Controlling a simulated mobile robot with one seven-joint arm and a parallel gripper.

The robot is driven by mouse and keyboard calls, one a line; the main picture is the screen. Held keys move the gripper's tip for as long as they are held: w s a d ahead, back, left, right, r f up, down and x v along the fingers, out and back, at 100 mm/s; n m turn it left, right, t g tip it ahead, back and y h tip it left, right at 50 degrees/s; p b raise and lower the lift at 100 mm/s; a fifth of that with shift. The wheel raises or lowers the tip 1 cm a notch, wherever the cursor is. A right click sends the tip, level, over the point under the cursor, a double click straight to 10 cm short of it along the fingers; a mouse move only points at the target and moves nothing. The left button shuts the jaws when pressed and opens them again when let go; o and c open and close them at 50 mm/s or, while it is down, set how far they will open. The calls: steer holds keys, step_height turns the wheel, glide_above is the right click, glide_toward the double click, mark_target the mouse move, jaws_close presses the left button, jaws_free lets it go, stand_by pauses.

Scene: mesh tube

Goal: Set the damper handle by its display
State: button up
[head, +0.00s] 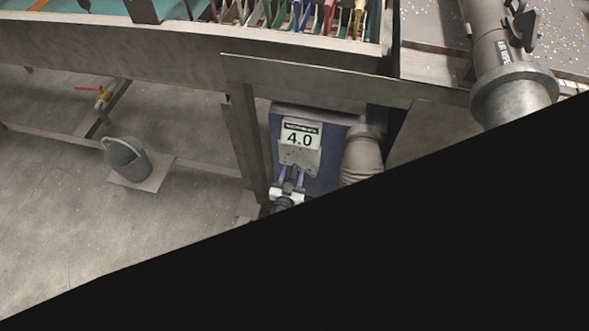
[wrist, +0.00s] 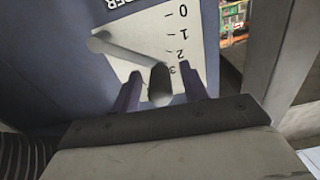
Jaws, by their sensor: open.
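The damper handle (wrist: 125,54) is a grey lever on a pale scale plate (wrist: 123,70). Its pivot is at the plate's left in the wrist view, and its knob (wrist: 160,86) lies beside the 3, below the marks 0, 1 and 2. My gripper (wrist: 160,74) is open, with one purple finger on each side of the knob; I cannot tell whether either touches it. The head view shows my gripper (head: 290,175) at the lower part of the blue unit (head: 335,130). The display (head: 300,135) above it reads 4.0. The handle is too small to make out there.
A ribbed duct (head: 361,160) runs down right of the display. A frame leg (head: 243,145) stands close on its left. A larger flanged pipe (head: 513,95) is at upper right. Black covers the head view's lower right.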

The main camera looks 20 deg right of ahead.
jaws_close()
stand_by(0.3)
steer(key=shift+s+d+r+m, duration=0.2)
steer(key=shift+r+m, duration=0.1)
steer(key=shift+m, duration=0.2)
jaws_free()
steer(key=shift+s+a, duration=0.1)
